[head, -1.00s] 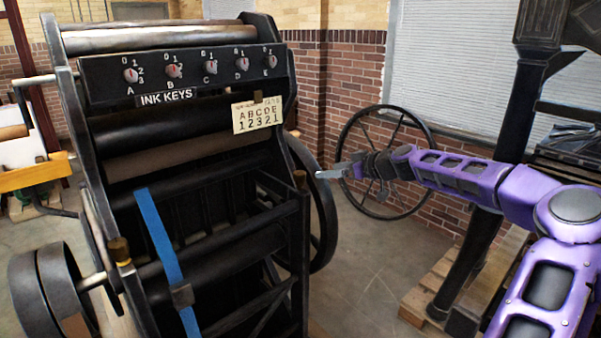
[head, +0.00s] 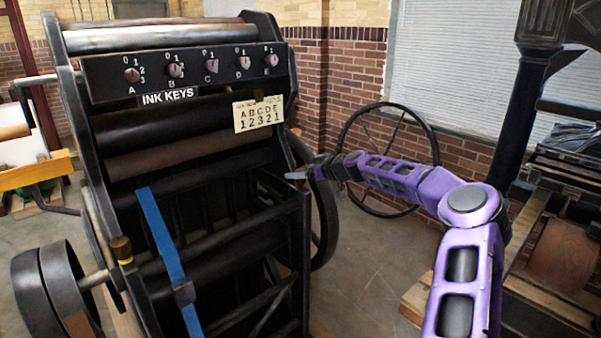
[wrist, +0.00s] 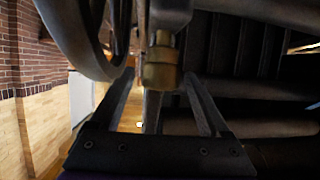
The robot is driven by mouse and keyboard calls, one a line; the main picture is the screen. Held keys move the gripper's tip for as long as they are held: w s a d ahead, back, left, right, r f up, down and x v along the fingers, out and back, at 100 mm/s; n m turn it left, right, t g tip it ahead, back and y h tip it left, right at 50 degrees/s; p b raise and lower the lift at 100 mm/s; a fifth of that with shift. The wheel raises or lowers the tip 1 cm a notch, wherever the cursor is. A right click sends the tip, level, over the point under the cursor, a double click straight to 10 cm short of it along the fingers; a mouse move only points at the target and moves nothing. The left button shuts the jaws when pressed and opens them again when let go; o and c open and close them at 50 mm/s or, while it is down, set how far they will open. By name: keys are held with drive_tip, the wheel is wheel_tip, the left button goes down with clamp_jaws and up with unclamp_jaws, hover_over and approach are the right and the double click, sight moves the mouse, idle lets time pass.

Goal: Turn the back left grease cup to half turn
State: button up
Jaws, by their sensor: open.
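A brass grease cup (wrist: 162,65) stands straight ahead in the wrist view, centred between my fingertips. My gripper (wrist: 159,82) is open, with one finger on each side of the cup's line; I cannot tell whether either touches it. In the head view my gripper (head: 296,176) is at the top of the press's right front post and covers the cup there. Another brass grease cup (head: 121,250) sits upright on the left side of the press (head: 200,195). Any turn marking on the cups is too small to read.
A dark flywheel (head: 326,215) stands close beside the press's right side; a curved wheel rim (wrist: 80,40) is near my fingers in the wrist view. A row of ink key knobs (head: 178,71) and a card (head: 258,114) are above. Open floor (head: 365,270) lies to the right.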

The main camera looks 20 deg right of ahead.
clamp_jaws()
drive_tip(key=shift+f+m+h+b, duration=0.15)
drive_tip(key=shift+m+h+b, duration=0.25)
drive_tip(key=shift+b, duration=0.4)
drive_tip(key=shift+m+t+h+b, duration=0.35)
drive_tip(key=shift+m+t+h, duration=0.05)
unclamp_jaws()
drive_tip(key=v, duration=1.7)
drive_tip(key=shift+s+r, duration=0.15)
drive_tip(key=shift+r, duration=0.1)
